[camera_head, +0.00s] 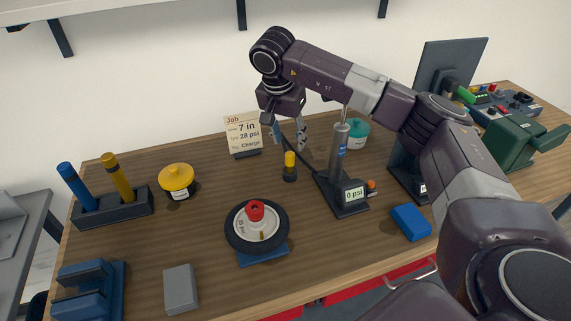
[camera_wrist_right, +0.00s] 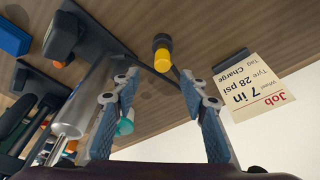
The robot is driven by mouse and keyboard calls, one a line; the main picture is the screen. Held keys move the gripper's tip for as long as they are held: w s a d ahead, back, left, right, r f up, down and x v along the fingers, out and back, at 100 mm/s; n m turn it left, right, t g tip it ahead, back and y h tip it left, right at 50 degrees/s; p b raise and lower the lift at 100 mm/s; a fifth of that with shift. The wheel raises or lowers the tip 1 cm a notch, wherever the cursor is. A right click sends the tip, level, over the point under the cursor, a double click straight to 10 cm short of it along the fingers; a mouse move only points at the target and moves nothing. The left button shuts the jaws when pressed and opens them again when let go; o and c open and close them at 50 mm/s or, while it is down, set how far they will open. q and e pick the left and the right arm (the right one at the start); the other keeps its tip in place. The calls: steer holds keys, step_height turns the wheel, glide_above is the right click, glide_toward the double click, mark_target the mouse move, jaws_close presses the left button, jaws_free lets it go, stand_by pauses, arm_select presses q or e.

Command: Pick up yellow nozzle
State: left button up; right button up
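The yellow nozzle (camera_head: 290,159) stands upright with a dark lower part on the wooden bench, left of the grey pump. In the right wrist view the yellow nozzle (camera_wrist_right: 162,60) shows ahead, between and beyond the fingertips. My right gripper (camera_head: 288,140) hangs above and just behind it in the head view, fingers pointing down. In the wrist view the right gripper (camera_wrist_right: 159,80) is open, with nothing between its fingers. My left gripper is not in view.
The pump (camera_head: 338,155) with a "0 psi" display stands close on the right. A job card (camera_head: 242,134) stands behind left. A wheel (camera_head: 257,226) lies in front. A teal-lidded pot (camera_head: 357,131) and blue block (camera_head: 410,222) are to the right.

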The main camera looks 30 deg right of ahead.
mark_target(290, 153)
steer(key=shift+w+d+f, duration=0.1)
steer(key=shift+w+f, duration=0.1)
steer(key=shift+f, duration=0.65)
steer(key=shift+p+x, duration=0.7)
steer(key=shift+x, duration=0.1)
steer(key=p+x, duration=0.1)
steer(key=x, duration=0.2)
steer(key=shift+f+p, duration=0.3)
steer(key=shift+f, duration=0.05)
steer(key=shift+w+d+f, duration=0.15)
steer(key=shift+w+f, duration=0.05)
steer(key=shift+f, duration=0.25)
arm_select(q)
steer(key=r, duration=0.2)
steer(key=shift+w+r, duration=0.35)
arm_select(e)
steer(key=shift+s, duration=0.1)
jaws_close()
